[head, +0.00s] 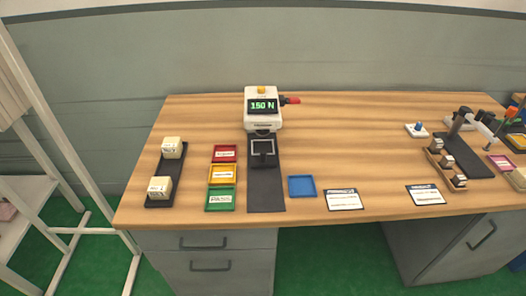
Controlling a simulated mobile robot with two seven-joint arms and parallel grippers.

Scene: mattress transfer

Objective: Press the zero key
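A white tester (263,123) stands at the back of the wooden desk, left of the middle. Its dark display (262,106) reads "150 N" in green. A yellow button (262,90) sits on its top, and a red and black part (289,100) sticks out at its right side. A small white box with a blue knob (417,128) stands farther right. No label reading zero is legible, so I cannot tell which one is the zero key. Neither of my grippers shows in the head view.
Red (237,153), yellow (234,174) and green (232,200) trays lie left of the tester's black mat (265,200). Two cream blocks stand on a black tray (166,185) at far left. A blue tray (301,194) lies right of the mat. A dark stand (468,155) is at right.

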